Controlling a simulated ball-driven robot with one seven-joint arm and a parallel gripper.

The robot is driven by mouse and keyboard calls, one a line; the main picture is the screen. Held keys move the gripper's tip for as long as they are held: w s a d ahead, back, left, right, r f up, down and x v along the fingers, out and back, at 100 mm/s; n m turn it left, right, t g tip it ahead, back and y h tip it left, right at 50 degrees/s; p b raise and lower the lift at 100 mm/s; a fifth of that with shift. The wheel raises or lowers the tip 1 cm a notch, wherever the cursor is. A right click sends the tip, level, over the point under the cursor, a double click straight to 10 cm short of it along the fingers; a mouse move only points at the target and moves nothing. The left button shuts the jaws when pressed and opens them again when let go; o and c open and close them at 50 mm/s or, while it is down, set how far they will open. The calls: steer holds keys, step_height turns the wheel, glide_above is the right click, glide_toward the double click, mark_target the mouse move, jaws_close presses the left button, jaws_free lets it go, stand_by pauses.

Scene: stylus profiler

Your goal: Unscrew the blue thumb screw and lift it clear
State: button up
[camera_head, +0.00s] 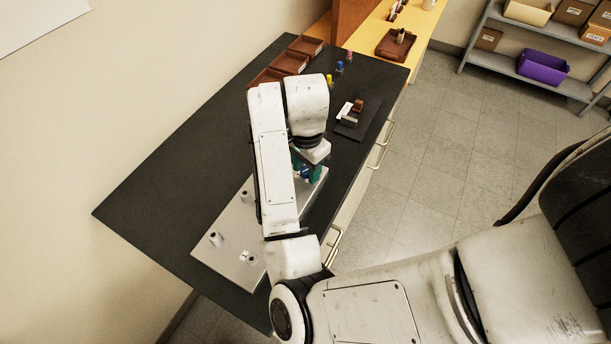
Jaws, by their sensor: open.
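My gripper (307,174) points down over the right end of a light metal plate (232,225), with its teal fingers partly hidden behind my arm. A small blue part, which looks like the blue thumb screw (305,171), shows between the fingers. It appears upright at the plate's right end. My gripper is open around or just above it; the view is too small to tell whether the fingers touch it. The screw's lower end and its thread are hidden.
Metal posts (215,237) stand on the plate's left part. Behind are a dark pad with a small device (347,113), small yellow, blue (339,68) and pink items, and brown trays (290,63). The black bench (165,190) is clear at left.

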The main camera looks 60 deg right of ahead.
steer(key=m, duration=0.2)
steer(key=shift+m, duration=0.3)
steer(key=shift+b, duration=0.35)
steer(key=m+b, duration=0.2)
steer(key=shift+f+m, duration=0.3)
steer(key=m+b, duration=0.2)
steer(key=m, duration=0.2)
steer(key=shift+m+b, duration=0.35)
steer(key=shift+m, duration=0.05)
steer(key=shift+r+m, duration=0.3)
steer(key=shift+m, duration=0.5)
